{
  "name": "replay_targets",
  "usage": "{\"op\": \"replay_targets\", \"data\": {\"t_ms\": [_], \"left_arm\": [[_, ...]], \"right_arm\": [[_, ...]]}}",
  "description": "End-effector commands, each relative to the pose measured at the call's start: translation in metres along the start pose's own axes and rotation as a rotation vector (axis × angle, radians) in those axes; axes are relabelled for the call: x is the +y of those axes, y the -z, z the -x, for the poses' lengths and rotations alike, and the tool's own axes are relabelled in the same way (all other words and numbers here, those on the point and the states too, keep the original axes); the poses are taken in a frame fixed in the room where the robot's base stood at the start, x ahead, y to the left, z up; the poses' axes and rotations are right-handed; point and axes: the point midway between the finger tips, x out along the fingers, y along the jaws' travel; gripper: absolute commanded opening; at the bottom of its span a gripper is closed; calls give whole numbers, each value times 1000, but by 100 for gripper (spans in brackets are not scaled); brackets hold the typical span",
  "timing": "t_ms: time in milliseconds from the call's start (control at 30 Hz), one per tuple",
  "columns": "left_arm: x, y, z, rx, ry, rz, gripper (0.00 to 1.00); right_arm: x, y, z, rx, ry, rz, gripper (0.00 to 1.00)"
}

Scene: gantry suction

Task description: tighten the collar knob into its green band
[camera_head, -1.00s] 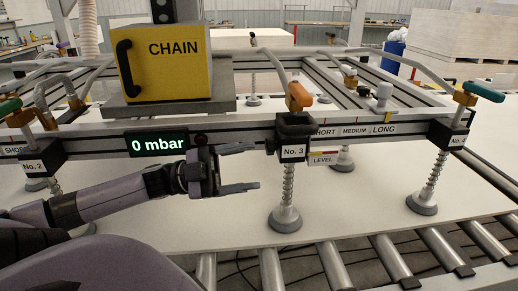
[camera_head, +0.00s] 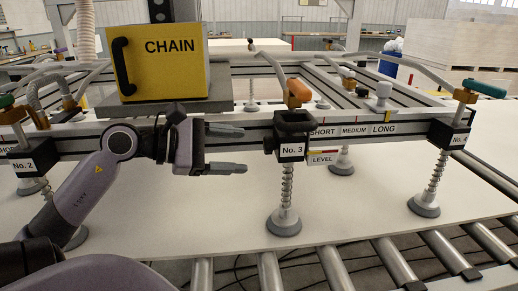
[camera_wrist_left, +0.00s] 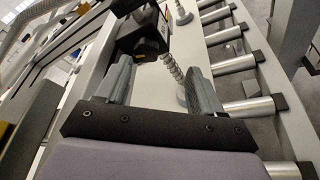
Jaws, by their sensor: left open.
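The No. 3 collar (camera_head: 291,150) is a black block on the front rail, with a black knob-like part (camera_head: 295,121) on its top front. A LEVEL plate (camera_head: 322,158) with a coloured strip is at its right; I cannot make out a green band or pointer. My left gripper (camera_head: 244,149) is open and empty, just left of the collar, fingers pointing right and apart from it. In the left wrist view the black collar (camera_wrist_left: 138,35) lies ahead of the open fingers (camera_wrist_left: 160,68), above the spring stem (camera_wrist_left: 172,66). My right gripper is out of view.
The yellow CHAIN box (camera_head: 170,62) stands behind my arm. The No. 4 collar (camera_head: 447,134) is to the right. Rollers (camera_head: 392,262) run along the front.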

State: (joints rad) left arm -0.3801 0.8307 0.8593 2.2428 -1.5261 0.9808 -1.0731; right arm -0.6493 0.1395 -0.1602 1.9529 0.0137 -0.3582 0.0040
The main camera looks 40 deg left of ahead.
Motion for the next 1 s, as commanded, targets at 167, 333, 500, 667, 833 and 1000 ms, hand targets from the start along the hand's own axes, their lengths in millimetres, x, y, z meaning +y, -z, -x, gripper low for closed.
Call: {"op": "replay_targets", "data": {"t_ms": [167,333,500,667,833,1000], "left_arm": [[12,4,6,54,-66,-166,67],[15,4,0,61,-71,-186,67],[16,4,-17,61,-70,-184,67],[18,5,-35,60,-69,-182,67],[19,6,-51,60,-71,-181,67],[19,7,-61,60,-71,-181,67]], "right_arm": [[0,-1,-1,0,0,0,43],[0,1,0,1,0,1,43],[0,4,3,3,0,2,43],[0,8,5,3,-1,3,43],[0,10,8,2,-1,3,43],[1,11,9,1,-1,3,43]]}}
